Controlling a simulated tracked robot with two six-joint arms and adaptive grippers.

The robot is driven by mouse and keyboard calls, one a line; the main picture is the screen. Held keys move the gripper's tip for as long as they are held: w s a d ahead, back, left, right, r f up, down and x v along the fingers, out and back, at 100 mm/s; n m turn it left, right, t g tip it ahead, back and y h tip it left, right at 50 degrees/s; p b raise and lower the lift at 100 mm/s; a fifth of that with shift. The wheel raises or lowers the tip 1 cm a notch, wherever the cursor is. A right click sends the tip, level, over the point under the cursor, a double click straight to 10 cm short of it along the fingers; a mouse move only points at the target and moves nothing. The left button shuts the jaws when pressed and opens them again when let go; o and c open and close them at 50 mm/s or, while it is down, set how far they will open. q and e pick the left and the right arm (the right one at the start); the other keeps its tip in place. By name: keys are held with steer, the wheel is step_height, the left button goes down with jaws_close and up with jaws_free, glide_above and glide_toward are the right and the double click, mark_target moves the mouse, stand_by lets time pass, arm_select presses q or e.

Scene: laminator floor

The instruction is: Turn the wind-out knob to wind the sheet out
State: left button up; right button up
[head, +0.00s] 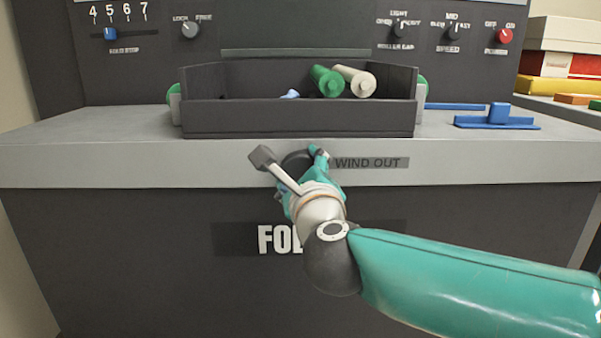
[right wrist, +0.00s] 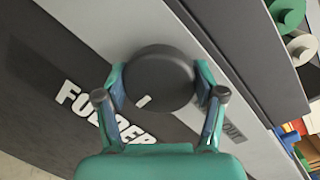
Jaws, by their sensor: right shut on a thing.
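The wind-out knob (right wrist: 158,80) is a round dark knob on the grey front edge of the machine, beside the WIND OUT label (head: 367,163). In the head view the knob (head: 296,161) is partly hidden behind my right gripper (head: 303,172). In the right wrist view my right gripper (right wrist: 160,97) has its two fingers on opposite sides of the knob, shut on it. A short white mark shows on the knob's face, near its lower left. My left gripper is not in view.
A dark open tray (head: 298,117) above the knob holds a green roll (head: 327,82) and a cream roll (head: 357,82). A blue part (head: 497,118) lies on the grey top at right. Switches and the red power knob (head: 504,36) sit on the back panel.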

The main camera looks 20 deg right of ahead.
steer(key=shift+f, duration=0.35)
steer(key=o, duration=1.1)
steer(key=shift+o, duration=0.2)
steer(key=shift+r, duration=0.15)
steer(key=shift+s, duration=0.15)
steer(key=s+a, duration=0.1)
steer(key=s, duration=1)
steer(key=shift+s+a, duration=0.3)
